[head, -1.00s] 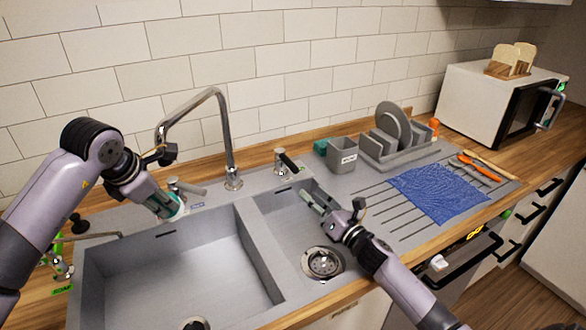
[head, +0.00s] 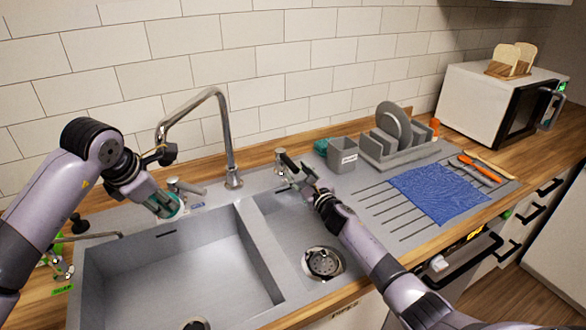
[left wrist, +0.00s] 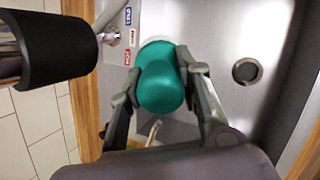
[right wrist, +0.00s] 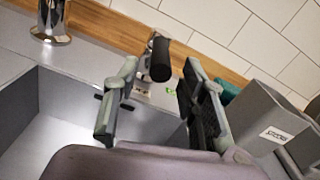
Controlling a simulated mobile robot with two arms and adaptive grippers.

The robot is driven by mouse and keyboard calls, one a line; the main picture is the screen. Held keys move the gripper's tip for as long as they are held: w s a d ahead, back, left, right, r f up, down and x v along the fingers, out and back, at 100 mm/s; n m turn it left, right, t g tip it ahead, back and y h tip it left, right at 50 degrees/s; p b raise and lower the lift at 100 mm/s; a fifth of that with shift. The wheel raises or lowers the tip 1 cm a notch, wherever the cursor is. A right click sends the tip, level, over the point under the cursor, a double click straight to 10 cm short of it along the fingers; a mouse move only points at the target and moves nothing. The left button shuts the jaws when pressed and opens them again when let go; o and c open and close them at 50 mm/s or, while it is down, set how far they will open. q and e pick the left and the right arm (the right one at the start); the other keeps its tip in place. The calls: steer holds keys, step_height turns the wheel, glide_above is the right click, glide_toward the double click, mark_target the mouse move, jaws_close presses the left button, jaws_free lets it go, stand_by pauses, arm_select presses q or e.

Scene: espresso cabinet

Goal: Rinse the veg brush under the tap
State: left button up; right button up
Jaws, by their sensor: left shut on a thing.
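The teal veg brush (head: 174,207) is in my left gripper (head: 160,199), above the back left of the large sink basin. My right gripper (head: 293,176) is near a black-handled lever (head: 281,158) behind the small basin. In the right wrist view, the black handle (right wrist: 160,59) shows between and beyond the open fingers (right wrist: 158,92).
A second chrome lever (head: 185,187) stands left of the tap's base. A grey caddy (head: 343,154) and plate rack (head: 405,150) stand right of my right gripper. A blue cloth (head: 440,192) covers part of the drainer. Both basins look empty.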

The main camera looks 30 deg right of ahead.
mark_target(287, 160)
steer(key=shift+w, duration=1.9)
jaws_close()
